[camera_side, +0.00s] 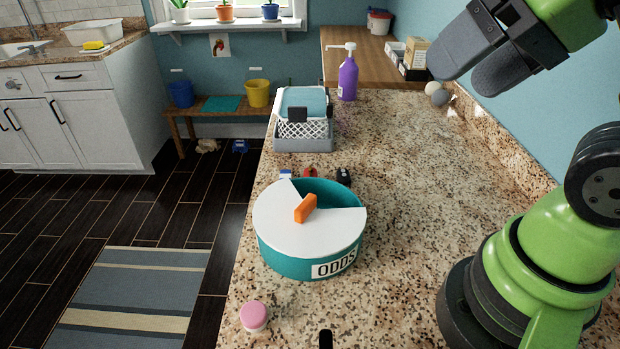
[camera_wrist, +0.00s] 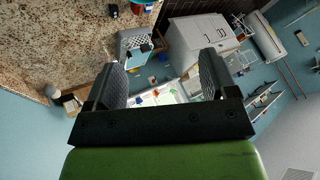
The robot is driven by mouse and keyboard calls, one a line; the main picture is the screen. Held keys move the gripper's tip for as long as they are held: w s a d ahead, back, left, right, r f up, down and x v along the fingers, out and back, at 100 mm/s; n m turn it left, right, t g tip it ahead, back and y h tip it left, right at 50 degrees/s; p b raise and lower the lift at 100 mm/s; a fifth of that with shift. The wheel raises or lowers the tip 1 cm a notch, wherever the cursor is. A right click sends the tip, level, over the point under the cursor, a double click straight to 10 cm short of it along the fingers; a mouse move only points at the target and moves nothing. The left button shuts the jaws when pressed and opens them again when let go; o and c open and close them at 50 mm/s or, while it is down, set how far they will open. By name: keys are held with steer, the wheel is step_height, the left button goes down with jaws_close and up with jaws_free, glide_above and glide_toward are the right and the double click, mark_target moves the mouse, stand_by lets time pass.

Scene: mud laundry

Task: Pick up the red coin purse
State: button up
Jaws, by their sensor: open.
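A small red item (camera_side: 310,173), which may be the red coin purse, shows just behind the round teal ODDS tin (camera_side: 285,262). The tin hides its lower part, and I cannot tell whether it lies on the counter or in the tin. The tin has a white lid (camera_side: 275,225) with an orange handle (camera_side: 305,208) and an open wedge at the back right. My gripper (camera_side: 458,80) is open and empty, high above the counter's right side, well apart from the red item. The wrist view shows both jaws (camera_wrist: 163,72) spread.
A blue item (camera_side: 286,173) and a dark item (camera_side: 344,177) flank the red one. A grey basket (camera_side: 302,143) and a purple pump bottle (camera_side: 348,78) stand farther back. A pink round thing (camera_side: 254,316) sits in front. The counter's middle right (camera_side: 420,170) is clear.

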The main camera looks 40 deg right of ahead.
steer(key=c, duration=0.3)
steer(key=m+g+h, duration=0.2)
steer(key=m+g, duration=0.2)
steer(key=g, duration=0.2)
glide_above(310, 172)
steer(key=s, duration=0.3)
step_height(310, 172, down, 12)
steer(key=shift+m+g, duration=0.3)
steer(key=shift+g, duration=0.3)
steer(key=w+f, duration=0.1)
steer(key=f, duration=0.3)
steer(key=w+f, duration=0.1)
steer(key=f, duration=0.8)
steer(key=shift+w+d, duration=0.15)
steer(key=shift+w, duration=0.25)
steer(key=shift+w+f, duration=0.1)
steer(key=shift+f, duration=2.75)
